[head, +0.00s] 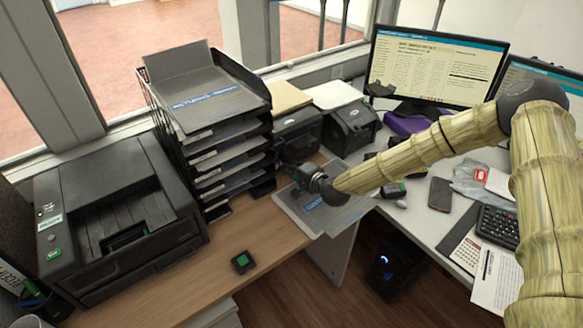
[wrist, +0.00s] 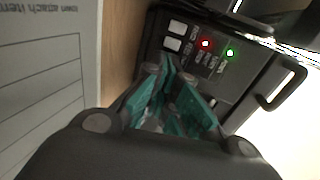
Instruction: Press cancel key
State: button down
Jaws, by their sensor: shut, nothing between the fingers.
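My gripper (head: 290,172) is at the front of a black machine (head: 299,131), right of the tray stack. In the wrist view my gripper (wrist: 176,76) has teal fingers, shut and empty, pointing toward the machine's dark panel (wrist: 215,82). The panel has two pale square keys (wrist: 172,44), a red light (wrist: 205,43), a green light (wrist: 230,53) and small markings too blurred to read. I cannot tell which key is cancel. The fingertips look close below the lower pale key; I cannot tell whether they touch the panel. In the head view my gripper hides most of the panel.
A black tray stack (head: 232,150) stands just left of my gripper, with a black printer (head: 112,213) further left. A clipboard (head: 325,212) lies below my gripper. A small dark block with a green top (head: 243,261) sits on the wooden counter. A second black machine (head: 350,124) stands to the right.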

jog(key=shift+w+a+f+b, duration=0.15)
jog(key=shift+w+a+b, duration=0.25)
jog(key=shift+b, duration=0.4)
jog(key=shift+w+r, duration=0.15)
jog(key=shift+r, duration=0.25)
jog(key=shift+a, duration=0.1)
jog(key=shift+s+d+f, duration=0.15)
jog(key=shift+s+d, duration=0.1)
jog(key=shift+d, duration=0.05)
jog(key=v, duration=0.4)
jog(key=b+v, duration=0.1)
jog(key=v, duration=0.3)
jog(key=f+b+v, duration=0.1)
jog(key=v, duration=0.3)
jog(key=shift+d+f, duration=0.1)
jog(key=shift+b+v, duration=0.3)
jog(key=shift+v, duration=0.65)
